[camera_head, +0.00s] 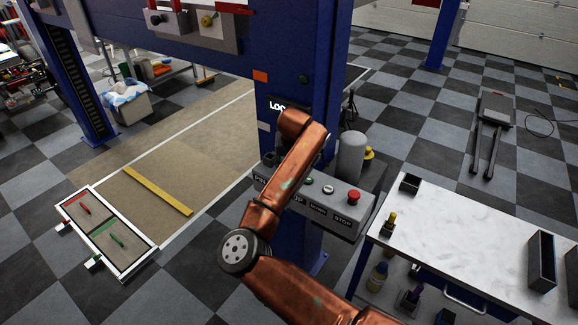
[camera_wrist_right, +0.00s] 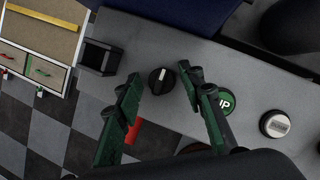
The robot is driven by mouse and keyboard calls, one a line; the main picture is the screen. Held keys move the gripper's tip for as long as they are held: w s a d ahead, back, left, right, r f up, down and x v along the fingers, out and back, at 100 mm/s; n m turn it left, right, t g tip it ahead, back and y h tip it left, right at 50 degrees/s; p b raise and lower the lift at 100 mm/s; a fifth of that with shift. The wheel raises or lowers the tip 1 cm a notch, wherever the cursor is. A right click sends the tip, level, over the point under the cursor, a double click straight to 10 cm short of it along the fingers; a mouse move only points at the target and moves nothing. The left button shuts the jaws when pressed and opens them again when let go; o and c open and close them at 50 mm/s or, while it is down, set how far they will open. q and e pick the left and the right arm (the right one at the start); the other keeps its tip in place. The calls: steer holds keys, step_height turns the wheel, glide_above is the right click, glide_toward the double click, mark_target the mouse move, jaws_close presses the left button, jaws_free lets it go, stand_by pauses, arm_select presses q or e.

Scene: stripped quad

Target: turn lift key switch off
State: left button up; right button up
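The grey lift control panel (camera_head: 335,217) is fixed to the blue post in the head view. The key switch (camera_wrist_right: 162,80) is a round black knob with a white mark, on the panel top in the right wrist view. In the head view it is not visible, with my copper right arm across that part of the panel. My right gripper (camera_wrist_right: 161,77) is open, its two green fingers on either side of the knob with gaps visible; touch is not apparent. The gripper itself is hidden in the head view. My left gripper is in neither view.
Beside the switch are the green UP button (camera_wrist_right: 225,102) and a pale button (camera_wrist_right: 275,124). A red stop button (camera_head: 353,197) is at the panel's right end. A small dark open box (camera_wrist_right: 98,57) adjoins the panel. A white-topped workbench (camera_head: 460,235) stands at right.

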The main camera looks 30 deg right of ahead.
steer(key=shift+o, duration=0.3)
steer(key=v, duration=1.2)
steer(key=shift+f, duration=0.1)
